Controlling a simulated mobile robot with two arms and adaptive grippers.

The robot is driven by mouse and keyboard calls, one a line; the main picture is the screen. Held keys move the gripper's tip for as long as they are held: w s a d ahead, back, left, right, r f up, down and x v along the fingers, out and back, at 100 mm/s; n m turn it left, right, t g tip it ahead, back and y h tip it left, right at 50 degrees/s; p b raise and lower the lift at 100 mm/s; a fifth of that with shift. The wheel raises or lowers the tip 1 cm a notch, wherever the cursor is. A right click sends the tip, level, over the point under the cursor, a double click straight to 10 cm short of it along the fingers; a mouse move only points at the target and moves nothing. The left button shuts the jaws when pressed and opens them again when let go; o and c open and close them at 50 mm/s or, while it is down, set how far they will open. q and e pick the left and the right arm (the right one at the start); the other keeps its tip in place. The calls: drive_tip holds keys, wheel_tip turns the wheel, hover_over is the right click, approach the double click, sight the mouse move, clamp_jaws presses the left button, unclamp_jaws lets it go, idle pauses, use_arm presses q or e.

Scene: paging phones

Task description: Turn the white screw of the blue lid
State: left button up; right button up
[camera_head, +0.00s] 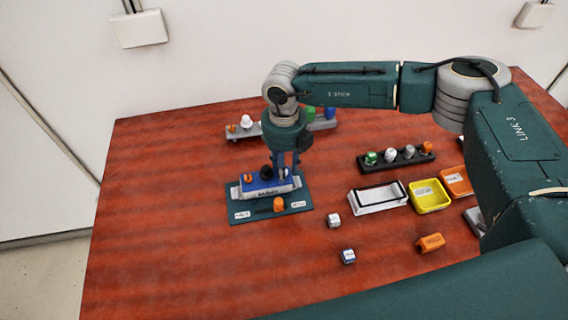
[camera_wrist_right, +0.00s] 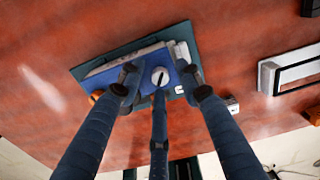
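The blue lid (camera_head: 262,191) lies on a light block on a dark green plate (camera_head: 298,203) at the left of the table. In the right wrist view the white slotted screw (camera_wrist_right: 160,76) shows on the blue lid (camera_wrist_right: 148,82). My right gripper (camera_head: 286,173) points down over the lid's right part. In the right wrist view its fingers (camera_wrist_right: 159,85) are spread around the screw with visible gaps, so it looks open. Whether any fingertip touches the lid cannot be told. In the head view the screw is hidden by the fingers. My left gripper is not in view.
An orange cap (camera_head: 279,204) stands on the plate in front of the lid. A grey rack (camera_head: 320,125) stands behind, a black rack (camera_head: 370,167) to the right. A white frame (camera_head: 378,209), a yellow bin (camera_head: 430,207) and an orange bin (camera_head: 456,182) stand right. The front left is clear.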

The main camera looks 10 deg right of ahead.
clamp_jaws()
drive_tip(key=shift+f+n+b, duration=0.2)
drive_tip(key=shift+n+b, duration=0.3)
drive_tip(key=shift+b, duration=0.4)
drive_tip(key=n+b, duration=0.3)
drive_tip(key=shift+b, duration=0.4)
drive_tip(key=shift+r+n+b, duration=0.2)
drive_tip(key=shift+n+b, duration=1.5)
drive_tip(key=shift+b, duration=0.05)
